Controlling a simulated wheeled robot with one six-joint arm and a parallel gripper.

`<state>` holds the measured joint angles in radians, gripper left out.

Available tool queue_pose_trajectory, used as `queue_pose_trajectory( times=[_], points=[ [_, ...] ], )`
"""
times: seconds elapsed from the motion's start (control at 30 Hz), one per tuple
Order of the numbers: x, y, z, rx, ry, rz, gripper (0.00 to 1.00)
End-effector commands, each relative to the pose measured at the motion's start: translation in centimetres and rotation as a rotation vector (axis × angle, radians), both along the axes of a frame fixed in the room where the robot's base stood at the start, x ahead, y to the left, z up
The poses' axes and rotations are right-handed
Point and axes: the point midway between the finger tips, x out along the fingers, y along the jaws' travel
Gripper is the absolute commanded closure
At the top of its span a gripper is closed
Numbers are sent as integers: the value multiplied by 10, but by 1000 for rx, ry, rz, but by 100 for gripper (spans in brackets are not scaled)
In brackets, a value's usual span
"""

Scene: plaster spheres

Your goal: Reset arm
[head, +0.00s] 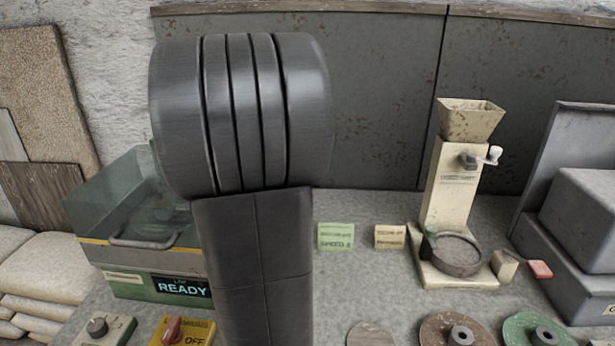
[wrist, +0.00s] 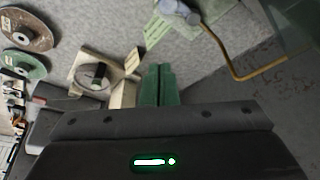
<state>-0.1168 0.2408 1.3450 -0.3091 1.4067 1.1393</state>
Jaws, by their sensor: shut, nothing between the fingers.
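My gripper (wrist: 158,72) shows in the wrist view as two green fingers side by side, closed together with nothing between them. Its dark body fills the bottom of that view, with a lit green strip. The gripper points over the grey worktop and touches nothing that I can see. In the head view a large dark arm link of mine (head: 240,115) stands upright in front of the worktop. The gripper itself does not show there.
A cream hopper machine (head: 447,190) stands right of my arm. A green glass-topped box (head: 135,285) reading READY is at left, partly hidden by my arm. Small cards (head: 336,237) stand between them. Discs (head: 455,333) lie at the front; a grey cabinet (head: 585,210) is far right.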

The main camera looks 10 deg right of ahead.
Motion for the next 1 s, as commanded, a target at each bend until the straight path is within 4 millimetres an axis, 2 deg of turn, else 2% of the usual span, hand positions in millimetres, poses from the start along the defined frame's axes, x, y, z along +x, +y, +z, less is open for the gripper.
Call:
queue_pose_trajectory(
  times=[0.17,0.57,0.77,1.0],
  points=[
    [0,4,10,0,0,0,100],
    [0,3,8,0,1,0,100],
    [-1,-4,-13,0,4,-1,100],
    [-2,-20,-58,-1,5,-2,100]
  ],
)
